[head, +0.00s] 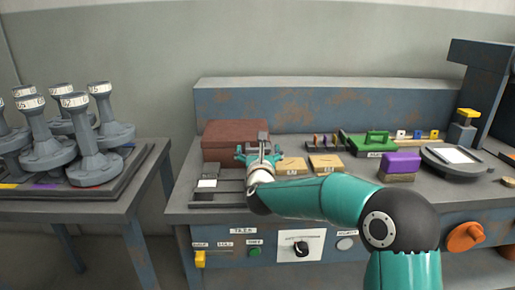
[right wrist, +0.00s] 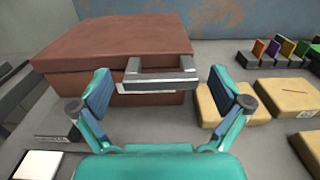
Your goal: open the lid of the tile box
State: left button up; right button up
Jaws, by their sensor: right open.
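The tile box is a reddish-brown box (head: 228,136) at the back left of the workbench, with its lid down. It also fills the upper left of the right wrist view (right wrist: 110,45). A grey metal handle (right wrist: 160,74) juts from its front, at the right part of the lid. My right gripper (head: 262,150) is in front of the box. In the right wrist view its fingers (right wrist: 162,92) are spread wide on either side of the handle, with nothing held. I cannot tell whether either finger touches the handle. My left gripper is in neither view.
Tan blocks (head: 291,166) lie right of the box, close to the right finger. A dark tray with a white tile (head: 207,183) is in front left. Grey pedestals fill the left table (head: 150,155).

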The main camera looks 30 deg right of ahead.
jog(key=shift+w+d, duration=0.2)
jog(key=shift+w, duration=0.15)
jog(key=shift+c, duration=0.3)
jog(key=c, duration=1.6)
jog(key=shift+r, duration=0.1)
